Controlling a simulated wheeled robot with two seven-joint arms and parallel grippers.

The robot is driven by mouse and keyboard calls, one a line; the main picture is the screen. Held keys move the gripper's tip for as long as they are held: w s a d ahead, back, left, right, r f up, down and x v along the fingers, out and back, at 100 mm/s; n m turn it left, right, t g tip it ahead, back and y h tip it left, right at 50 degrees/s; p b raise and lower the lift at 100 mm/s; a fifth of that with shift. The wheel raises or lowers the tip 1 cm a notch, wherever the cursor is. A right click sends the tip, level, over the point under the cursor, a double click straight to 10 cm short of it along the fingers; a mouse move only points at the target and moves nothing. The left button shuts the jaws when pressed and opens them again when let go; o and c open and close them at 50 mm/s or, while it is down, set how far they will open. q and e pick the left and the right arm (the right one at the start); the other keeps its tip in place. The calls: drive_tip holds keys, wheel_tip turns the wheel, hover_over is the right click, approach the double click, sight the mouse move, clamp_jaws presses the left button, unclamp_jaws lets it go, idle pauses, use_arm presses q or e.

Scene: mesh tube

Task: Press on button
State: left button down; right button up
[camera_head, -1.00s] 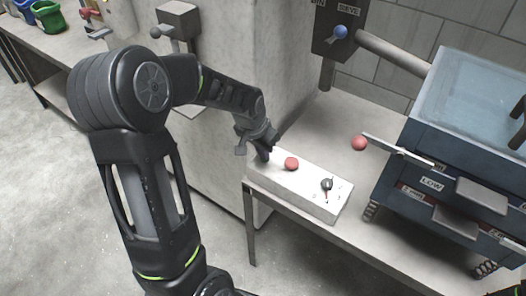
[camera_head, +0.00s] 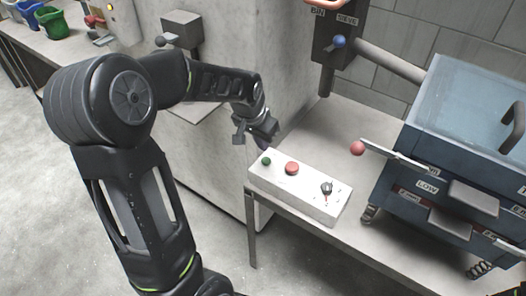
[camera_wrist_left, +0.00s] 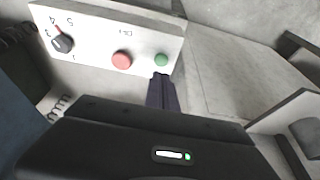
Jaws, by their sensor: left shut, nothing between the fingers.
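A white control box (camera_head: 312,201) lies on the table. It carries a green button (camera_head: 266,161) at its left end, a red button (camera_head: 291,168) and a black dial (camera_head: 327,188). My left gripper (camera_head: 266,142) is shut and empty, just behind and above the green button and apart from it in the head view. In the left wrist view the fingertips (camera_wrist_left: 161,80) point at the box just below the green button (camera_wrist_left: 162,60), with the red button (camera_wrist_left: 121,60) to the left. My right gripper is not in view.
A blue machine (camera_head: 460,110) with a red-knobbed lever (camera_head: 358,148) stands on the table (camera_head: 318,125) to the right. A post with a blue-knobbed lever (camera_head: 339,41) rises behind. Green and blue buckets stand at the far left.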

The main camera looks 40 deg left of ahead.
use_arm(q)
drive_tip(key=v, duration=0.7)
drive_tip(key=shift+w, duration=0.3)
idle(0.5)
